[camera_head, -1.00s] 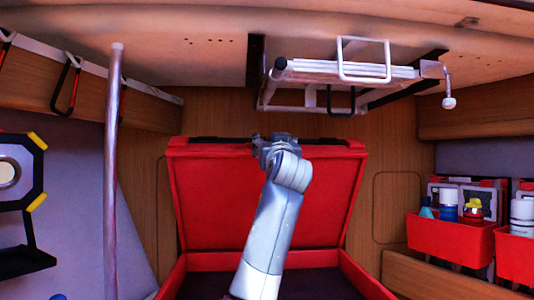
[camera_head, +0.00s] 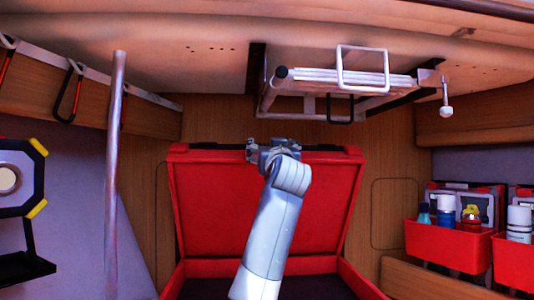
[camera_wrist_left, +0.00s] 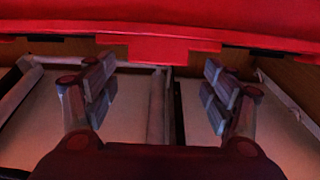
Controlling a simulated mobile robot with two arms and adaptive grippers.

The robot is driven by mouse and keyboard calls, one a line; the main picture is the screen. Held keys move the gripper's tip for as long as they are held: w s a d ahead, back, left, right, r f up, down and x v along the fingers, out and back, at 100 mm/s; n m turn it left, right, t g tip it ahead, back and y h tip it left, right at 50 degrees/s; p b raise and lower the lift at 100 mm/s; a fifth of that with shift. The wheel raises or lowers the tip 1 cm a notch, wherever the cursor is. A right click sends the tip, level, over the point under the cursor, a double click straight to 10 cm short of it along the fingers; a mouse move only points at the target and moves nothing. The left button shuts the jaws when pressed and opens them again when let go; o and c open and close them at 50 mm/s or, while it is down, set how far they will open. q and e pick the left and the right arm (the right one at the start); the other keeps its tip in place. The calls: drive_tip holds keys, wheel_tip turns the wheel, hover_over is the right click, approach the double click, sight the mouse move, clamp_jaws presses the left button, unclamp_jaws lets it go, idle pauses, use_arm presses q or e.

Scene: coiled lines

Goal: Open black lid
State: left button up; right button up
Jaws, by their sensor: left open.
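A large box has its red-lined lid (camera_head: 215,215) standing raised, tilted back toward the wooden wall. A black strip (camera_head: 335,153) shows along its top edge; the outer face is hidden. My left gripper (camera_head: 263,153) is at the middle of the lid's top edge in the head view. In the left wrist view the gripper (camera_wrist_left: 160,90) has its fingers spread wide with nothing between them. The red lid edge (camera_wrist_left: 160,45) crosses the top of that view, beyond the fingers. I cannot tell if the gripper touches the lid. My right gripper is out of view.
A folded white frame (camera_head: 345,80) hangs from the ceiling above the lid. A vertical pole (camera_head: 114,180) stands at left. Red bins (camera_head: 447,243) with bottles are at right. The box's dark interior (camera_head: 315,284) shows below the lid.

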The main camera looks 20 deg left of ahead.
use_arm(q)
drive_tip(key=v, duration=1.2)
drive_tip(key=shift+s+r, duration=0.2)
drive_tip(key=shift+s, duration=0.15)
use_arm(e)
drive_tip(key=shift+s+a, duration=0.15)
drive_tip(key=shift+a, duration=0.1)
use_arm(q)
drive_tip(key=shift+a, duration=0.1)
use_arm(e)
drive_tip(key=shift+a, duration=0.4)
